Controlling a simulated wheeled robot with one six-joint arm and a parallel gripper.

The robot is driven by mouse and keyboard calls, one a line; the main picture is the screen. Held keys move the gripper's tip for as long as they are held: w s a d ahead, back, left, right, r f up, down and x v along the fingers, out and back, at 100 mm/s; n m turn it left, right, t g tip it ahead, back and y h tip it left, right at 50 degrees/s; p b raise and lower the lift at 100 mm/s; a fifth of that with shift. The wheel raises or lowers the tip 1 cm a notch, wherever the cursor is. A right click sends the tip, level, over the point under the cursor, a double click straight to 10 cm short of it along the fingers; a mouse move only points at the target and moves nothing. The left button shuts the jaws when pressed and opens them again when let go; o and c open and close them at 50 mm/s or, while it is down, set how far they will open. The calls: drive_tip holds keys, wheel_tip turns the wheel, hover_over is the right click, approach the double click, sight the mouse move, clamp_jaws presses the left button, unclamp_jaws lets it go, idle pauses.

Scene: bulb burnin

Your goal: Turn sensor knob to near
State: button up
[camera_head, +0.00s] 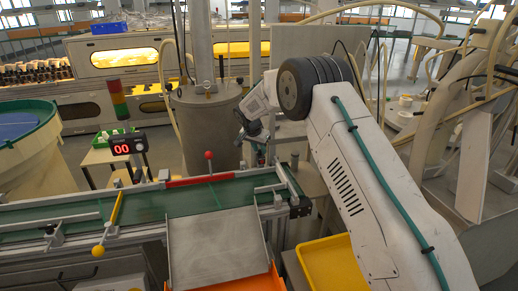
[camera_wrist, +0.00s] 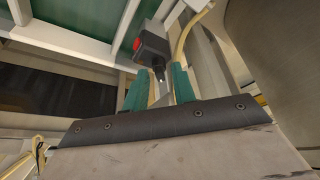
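The sensor is a dark box (camera_wrist: 153,50) with a red face on its left side, seen ahead of my fingers in the wrist view. A small light-tipped part, perhaps its knob (camera_wrist: 160,75), shows on its lower end. My gripper (camera_wrist: 158,84) has two green-padded fingers standing apart, one on each side of that small part; I cannot tell whether they touch it. In the head view my gripper (camera_head: 258,144) is small, near the right end of the conveyor. The sensor cannot be made out clearly there, and the knob's setting is not readable.
The green conveyor (camera_head: 150,203) has a red-balled lever (camera_head: 209,156) and a yellow-balled lever (camera_head: 98,251). A red display (camera_head: 127,144) reads 00. A grey chute (camera_head: 217,245) and a yellow bin (camera_head: 332,262) lie in front. A grey drum (camera_head: 207,125) stands behind.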

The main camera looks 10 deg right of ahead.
clamp_jaws()
drive_tip(key=shift+n, duration=0.3)
drive_tip(key=n+y, duration=0.1)
drive_tip(key=n, duration=0.2)
drive_tip(key=shift+s+d+t, duration=0.1)
drive_tip(key=shift+t, duration=0.3)
drive_tip(key=n+y, duration=0.2)
drive_tip(key=n, duration=0.3)
drive_tip(key=shift+d, duration=0.1)
drive_tip(key=n+y, duration=0.1)
drive_tip(key=n, duration=0.3)
drive_tip(key=shift+d+n+y, duration=0.15)
drive_tip(key=shift+n+y, duration=0.15)
drive_tip(key=shift+y, duration=0.1)
drive_tip(key=n+y, duration=0.1)
drive_tip(key=n, duration=0.3)
drive_tip(key=shift+d+n+g, duration=0.1)
drive_tip(key=shift+n+g, duration=0.2)
drive_tip(key=shift+g, duration=0.1)
drive_tip(key=shift+y, duration=0.3)
